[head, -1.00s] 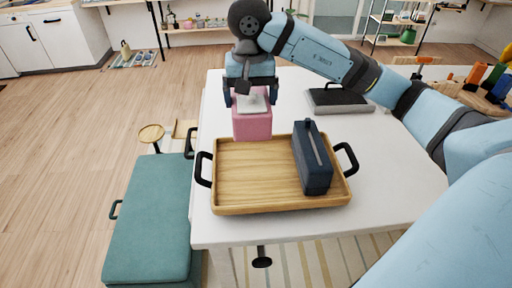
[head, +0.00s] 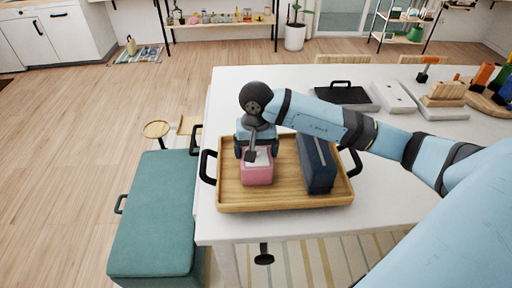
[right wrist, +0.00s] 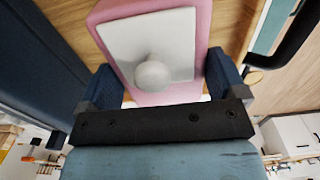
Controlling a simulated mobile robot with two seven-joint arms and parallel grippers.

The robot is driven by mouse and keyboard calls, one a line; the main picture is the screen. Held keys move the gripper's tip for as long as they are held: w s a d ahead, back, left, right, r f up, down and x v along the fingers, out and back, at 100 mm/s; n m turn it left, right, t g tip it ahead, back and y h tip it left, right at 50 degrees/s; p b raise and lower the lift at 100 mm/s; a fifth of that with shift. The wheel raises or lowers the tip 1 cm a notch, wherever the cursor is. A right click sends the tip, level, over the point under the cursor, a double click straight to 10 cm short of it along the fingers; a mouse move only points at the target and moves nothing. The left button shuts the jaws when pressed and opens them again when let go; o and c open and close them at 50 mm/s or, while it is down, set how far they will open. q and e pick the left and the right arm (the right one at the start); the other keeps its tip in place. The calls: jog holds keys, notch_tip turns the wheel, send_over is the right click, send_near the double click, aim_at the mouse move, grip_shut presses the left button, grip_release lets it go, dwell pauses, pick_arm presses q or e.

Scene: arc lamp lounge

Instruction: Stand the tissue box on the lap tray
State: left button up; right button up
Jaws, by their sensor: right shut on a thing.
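The tissue box (head: 257,175) is pink with a white top and a pale rounded tuft; it also shows in the right wrist view (right wrist: 198,20). My right gripper (head: 256,152) is above it, shut on it, with one finger on each side. The box looks upright and is over the left part of the wooden lap tray (head: 285,201). I cannot tell whether its base touches the tray floor. My left gripper is not in view.
A dark blue box (head: 318,168) stands on the tray's right part, with a small gap to the tissue box. Black handles (head: 207,167) rise at the tray's ends. A black item (head: 340,95) and grey-white slabs (head: 393,98) lie farther back on the white table (head: 232,88).

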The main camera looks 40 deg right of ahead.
jog(key=shift+f, duration=0.15)
jog(key=o, duration=0.8)
jog(key=shift+r, duration=0.45)
notch_tip(320, 180, up, 12)
jog(key=shift+f+b, duration=0.2)
jog(key=shift+b, duration=0.65)
